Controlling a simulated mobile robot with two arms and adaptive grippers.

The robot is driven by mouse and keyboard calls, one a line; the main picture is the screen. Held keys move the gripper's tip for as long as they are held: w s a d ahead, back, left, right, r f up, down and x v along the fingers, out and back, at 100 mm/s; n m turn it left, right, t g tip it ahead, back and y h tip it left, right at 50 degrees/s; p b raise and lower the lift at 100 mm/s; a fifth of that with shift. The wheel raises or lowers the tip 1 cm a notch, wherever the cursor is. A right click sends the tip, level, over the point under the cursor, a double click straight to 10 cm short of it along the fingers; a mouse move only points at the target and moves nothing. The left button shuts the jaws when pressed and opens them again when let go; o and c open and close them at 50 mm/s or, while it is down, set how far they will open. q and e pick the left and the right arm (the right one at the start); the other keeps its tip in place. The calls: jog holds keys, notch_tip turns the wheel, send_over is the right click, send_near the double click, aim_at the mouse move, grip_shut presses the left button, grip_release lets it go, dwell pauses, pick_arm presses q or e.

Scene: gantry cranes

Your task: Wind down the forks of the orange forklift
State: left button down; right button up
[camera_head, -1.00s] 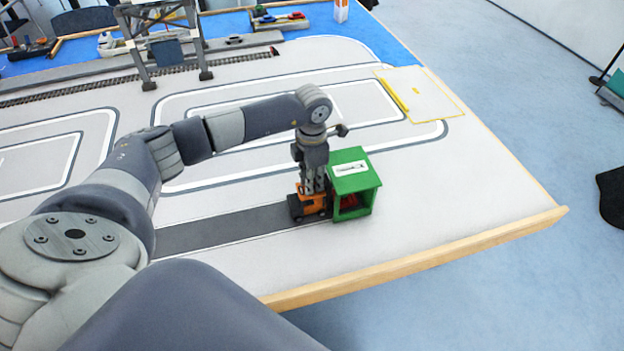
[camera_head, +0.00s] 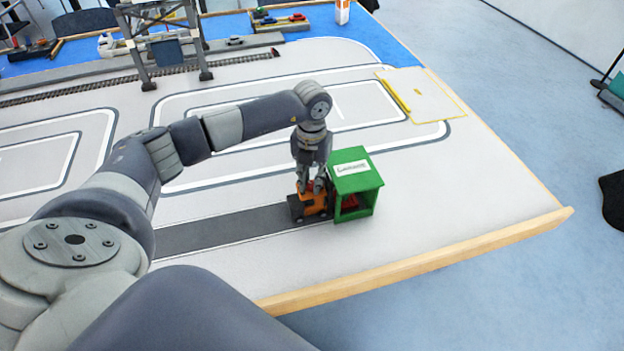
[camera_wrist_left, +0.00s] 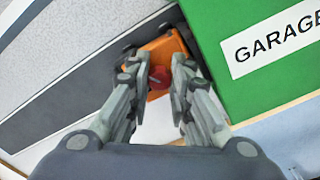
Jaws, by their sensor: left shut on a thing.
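My left gripper (camera_head: 313,188) points down onto the top of the forklift. In the left wrist view, its fingers (camera_wrist_left: 172,82) are shut on a small red knob (camera_wrist_left: 180,98) on the orange body (camera_wrist_left: 165,48). The forks are not clearly visible; the garage and gripper hide that side. My right gripper is in neither view.
The garage's labelled roof (camera_wrist_left: 265,45) is right beside my left fingers. The table's wooden front edge (camera_head: 420,258) is near. A grey gantry crane (camera_head: 165,45) stands at the back left. The white table top between is mostly clear.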

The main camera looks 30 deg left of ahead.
aim_at(310, 182)
pick_arm(q)
jog(key=n, duration=0.5)
jog(key=shift+a+n, duration=0.1)
jog(key=shift+n, duration=0.2)
jog(key=n, duration=0.5)
jog(key=shift+s, duration=0.15)
jog(key=shift+n, duration=0.4)
jog(key=c, duration=1.4)
grip_release()
jog(key=shift+c, duration=0.2)
notch_tip(310, 182, up, 12)
